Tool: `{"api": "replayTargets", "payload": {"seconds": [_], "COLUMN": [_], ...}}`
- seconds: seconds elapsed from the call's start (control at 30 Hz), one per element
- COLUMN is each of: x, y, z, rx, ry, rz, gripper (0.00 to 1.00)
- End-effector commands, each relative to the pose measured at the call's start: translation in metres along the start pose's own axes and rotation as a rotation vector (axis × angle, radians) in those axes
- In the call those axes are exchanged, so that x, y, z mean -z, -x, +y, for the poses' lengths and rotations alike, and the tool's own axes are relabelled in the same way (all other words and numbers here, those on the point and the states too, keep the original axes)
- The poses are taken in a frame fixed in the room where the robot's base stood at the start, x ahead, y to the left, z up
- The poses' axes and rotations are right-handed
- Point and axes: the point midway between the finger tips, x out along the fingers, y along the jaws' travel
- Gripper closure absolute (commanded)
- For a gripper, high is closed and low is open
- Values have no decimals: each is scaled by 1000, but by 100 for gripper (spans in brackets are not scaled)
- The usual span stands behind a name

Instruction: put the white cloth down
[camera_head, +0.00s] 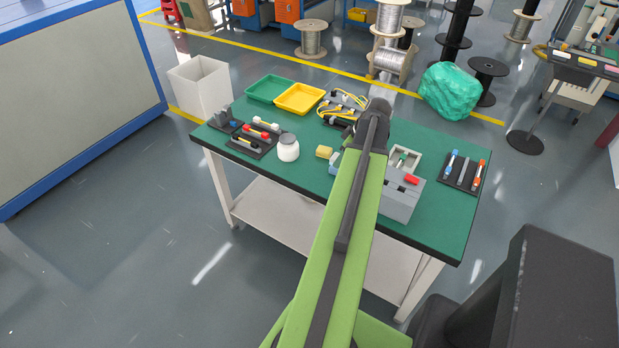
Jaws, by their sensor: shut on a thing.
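I cannot make out a white cloth in the head view. My green arm reaches up and away over the table, ending in a dark joint above the table's far edge. My gripper does not show, and the arm hides whatever lies behind it. The green-topped table (250,178) bears a white jar (288,147), a yellow block (324,152) and, partly behind my arm, a light blue thing (335,164).
A green tray (270,89) and yellow tray (300,99) sit at the table's back left. Dark tool holders (252,143) stand front left, a grey box (400,202) and marker rack (465,172) at right. A white bin (203,88) stands left, a green wrapped bundle (449,91) behind.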

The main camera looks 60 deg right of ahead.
Motion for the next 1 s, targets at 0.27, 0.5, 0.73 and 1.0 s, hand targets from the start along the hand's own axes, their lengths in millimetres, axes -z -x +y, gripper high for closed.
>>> {"api": "replayTargets", "payload": {"seconds": [0.27,0.5,0.73,1.0], "x": [32,71,82,66], "y": [-55,-104,-110,-145], "z": [2,3,2,3], "rx": [2,1,0,0], "ry": [5,2,0,0], "rz": [-1,0,0,0], "gripper": [93,93,93,93]}}
